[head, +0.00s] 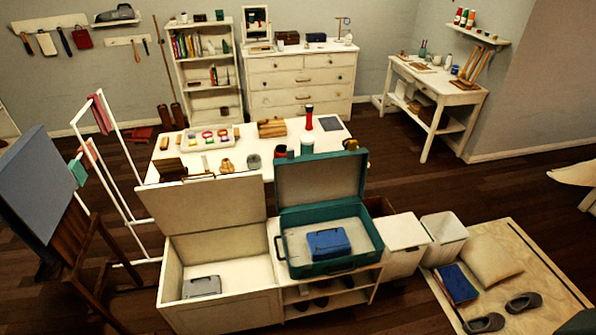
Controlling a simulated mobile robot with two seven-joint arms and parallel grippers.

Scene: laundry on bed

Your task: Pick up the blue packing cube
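The blue packing cube (328,243) lies flat inside an open teal suitcase (293,268). The suitcase lid stands raised at the back. The suitcase sits on a low white shelf unit (327,301) with shoes inside. Neither of my grippers shows in the head view.
Left of the suitcase, an open white chest (222,310) holds a grey case (202,286). A white cabinet (405,233) and bin (443,238) stand to the right. Behind is a cluttered white table (232,171). A mat (541,256) holds a cushion, blue book and slippers.

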